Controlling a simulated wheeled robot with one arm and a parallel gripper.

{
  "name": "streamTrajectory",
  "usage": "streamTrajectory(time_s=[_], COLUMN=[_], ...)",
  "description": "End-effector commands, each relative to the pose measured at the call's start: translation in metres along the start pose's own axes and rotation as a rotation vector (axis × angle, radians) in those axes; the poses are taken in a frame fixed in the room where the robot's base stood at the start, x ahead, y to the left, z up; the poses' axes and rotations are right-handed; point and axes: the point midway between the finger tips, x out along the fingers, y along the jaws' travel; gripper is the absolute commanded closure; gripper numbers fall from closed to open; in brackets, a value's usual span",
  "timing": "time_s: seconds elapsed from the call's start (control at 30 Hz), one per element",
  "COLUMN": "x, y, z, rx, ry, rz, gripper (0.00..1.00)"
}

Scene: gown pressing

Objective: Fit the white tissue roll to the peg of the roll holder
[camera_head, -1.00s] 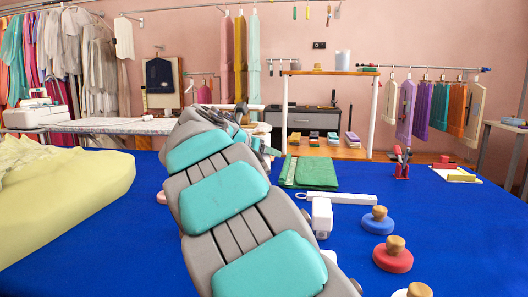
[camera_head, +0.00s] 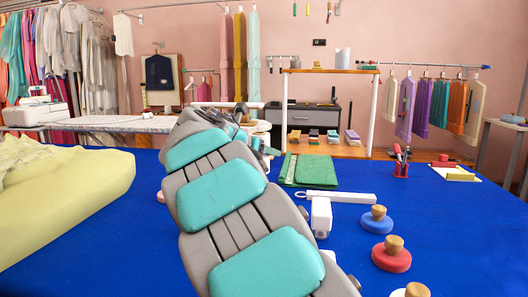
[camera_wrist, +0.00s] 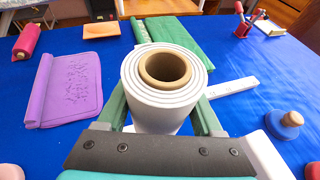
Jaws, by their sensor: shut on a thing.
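The white tissue roll (camera_wrist: 165,95) is large in the wrist view. It is a thick white cylinder with a brown core, and its open end faces the camera. My gripper (camera_wrist: 160,108) has its green fingers on either side of the roll, shut on it. In the head view my arm covers most of the area around the gripper, so I cannot make out the roll there. I cannot pick out the roll holder or its peg for certain in either view.
The blue table holds a purple folded cloth (camera_wrist: 82,88), a red roll (camera_wrist: 27,42), a green folded cloth (camera_head: 310,170), a long white bar (camera_head: 342,197) and a red tool holder (camera_head: 401,169). Blue (camera_head: 375,219) and red (camera_head: 391,253) knobbed discs stand at right. Yellow fabric (camera_head: 60,195) fills the left.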

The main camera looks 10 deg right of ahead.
Motion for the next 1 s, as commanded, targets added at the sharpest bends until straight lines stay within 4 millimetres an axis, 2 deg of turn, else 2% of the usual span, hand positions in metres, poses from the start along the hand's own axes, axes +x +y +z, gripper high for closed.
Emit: streamTrajectory(time_s=[1.0], x=[0.011], y=[0.000], z=[-0.026], rx=[0.000], ry=[-0.001], rz=[0.000], gripper=[0.93])
